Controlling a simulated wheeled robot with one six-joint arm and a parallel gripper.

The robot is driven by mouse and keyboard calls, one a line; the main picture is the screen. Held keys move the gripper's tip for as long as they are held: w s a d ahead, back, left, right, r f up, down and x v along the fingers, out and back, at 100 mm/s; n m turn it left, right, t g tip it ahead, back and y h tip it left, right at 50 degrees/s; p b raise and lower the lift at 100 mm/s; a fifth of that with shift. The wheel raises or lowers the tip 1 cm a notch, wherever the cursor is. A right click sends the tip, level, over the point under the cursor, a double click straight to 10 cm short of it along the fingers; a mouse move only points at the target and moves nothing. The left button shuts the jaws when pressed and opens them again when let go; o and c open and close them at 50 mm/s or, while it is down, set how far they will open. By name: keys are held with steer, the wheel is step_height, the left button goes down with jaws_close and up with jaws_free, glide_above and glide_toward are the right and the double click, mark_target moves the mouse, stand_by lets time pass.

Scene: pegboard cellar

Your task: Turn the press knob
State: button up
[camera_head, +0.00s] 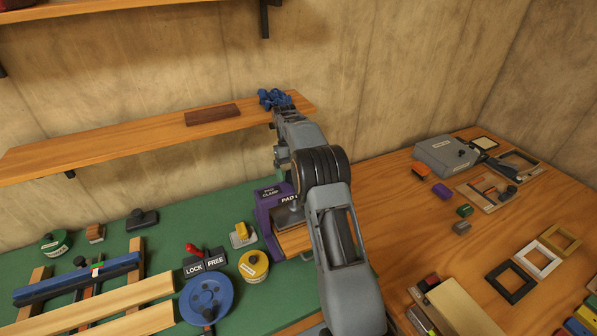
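A grey box-shaped device (447,155) stands at the back of the wooden bench on the right. My arm rises through the middle of the view.
A purple pad clamp (265,213) stands partly behind my arm. Frames (511,283) lie at right. A wooden shelf (110,145) runs behind.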

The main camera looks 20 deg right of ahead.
step_height(320, 180, up, 3)
steer(key=shift+f+b, duration=0.2)
steer(key=shift+b, duration=0.3)
steer(key=s+a+r+b, duration=0.2)
steer(key=s+r+b, duration=0.3)
steer(key=s+r, duration=0.5)
steer(key=s, duration=0.4)
steer(key=shift+a, duration=0.4)
steer(key=shift+w, duration=0.1)
